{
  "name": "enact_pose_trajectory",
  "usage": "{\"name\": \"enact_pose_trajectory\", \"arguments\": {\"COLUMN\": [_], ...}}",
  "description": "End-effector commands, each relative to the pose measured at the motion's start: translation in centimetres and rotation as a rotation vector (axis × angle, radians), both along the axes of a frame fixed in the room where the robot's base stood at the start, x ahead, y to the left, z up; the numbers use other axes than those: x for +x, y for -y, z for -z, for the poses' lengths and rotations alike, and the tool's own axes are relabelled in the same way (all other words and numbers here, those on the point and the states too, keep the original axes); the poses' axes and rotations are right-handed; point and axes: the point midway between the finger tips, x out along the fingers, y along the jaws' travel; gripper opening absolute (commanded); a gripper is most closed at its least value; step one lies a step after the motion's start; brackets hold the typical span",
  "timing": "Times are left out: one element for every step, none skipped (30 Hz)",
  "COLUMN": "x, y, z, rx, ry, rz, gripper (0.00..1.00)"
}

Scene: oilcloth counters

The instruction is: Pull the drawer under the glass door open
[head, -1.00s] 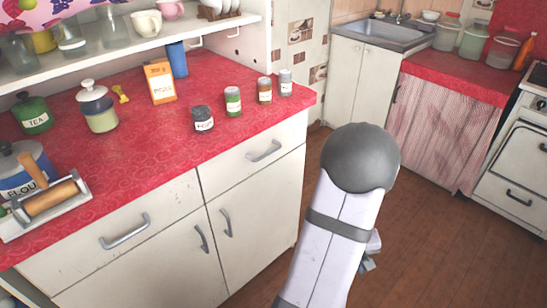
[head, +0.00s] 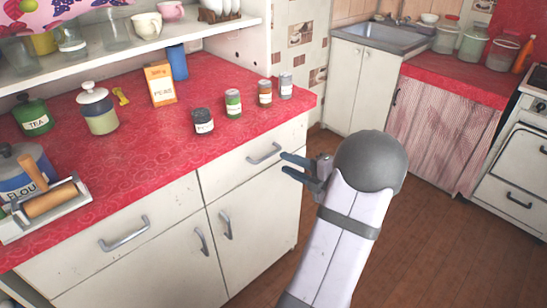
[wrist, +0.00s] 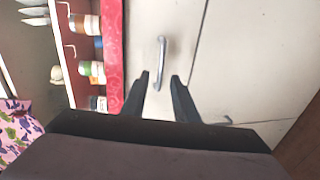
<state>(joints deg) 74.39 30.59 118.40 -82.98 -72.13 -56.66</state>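The white base cabinet has two drawers side by side. The right drawer (head: 230,178) has a grey bar handle (head: 264,153), and the left drawer (head: 85,250) has another (head: 124,233). Both drawers look closed. No glass door shows, so I cannot tell from it which drawer lies beneath. My gripper (head: 284,164) is in front of the right drawer, its fingers towards that handle. In the wrist view, my gripper (wrist: 160,82) is open and empty, with a drawer handle (wrist: 161,62) just beyond the gap between its fingertips, apart from them.
Lower doors with handles (head: 228,223) are below the drawers. The red countertop (head: 160,135) bears spice jars (head: 233,103), canisters and a rolling pin (head: 50,199) near the front edge. Brown floor (head: 430,225) is open at the right, before the sink and stove.

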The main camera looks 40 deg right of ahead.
Motion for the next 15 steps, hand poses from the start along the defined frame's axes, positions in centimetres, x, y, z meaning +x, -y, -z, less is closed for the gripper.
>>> {"name": "enact_pose_trajectory", "arguments": {"x": [0.0,0.0,0.0,0.0,0.0,0.1,0.1,0.2,0.4,0.6,0.9,1.3,1.6,1.9,2.5], "y": [0.0,0.0,0.0,0.1,0.1,0.1,0.1,0.1,0.1,0.1,0.1,0.1,0.0,0.0,0.0], "z": [0.0,0.1,0.1,0.1,0.1,0.1,0.1,0.1,0.2,0.2,0.2,0.3,0.4,0.5,0.6], "rx": [-0.018,-0.027,-0.034,-0.036,-0.037,-0.037,-0.037,-0.037,-0.036,-0.036,-0.036,-0.036,-0.036,-0.036,-0.034], "ry": [-0.001,-0.002,-0.002,-0.003,-0.003,-0.003,-0.003,-0.003,-0.004,-0.004,-0.003,-0.003,-0.004,-0.003,-0.004], "rz": [-0.003,-0.004,-0.004,-0.004,-0.005,-0.005,-0.005,-0.005,-0.005,-0.005,-0.004,-0.005,-0.005,-0.005,-0.006], "gripper": [0.27,0.27,0.27,0.27,0.27,0.27,0.27,0.27,0.27,0.27,0.27,0.27,0.27,0.27,0.27]}}
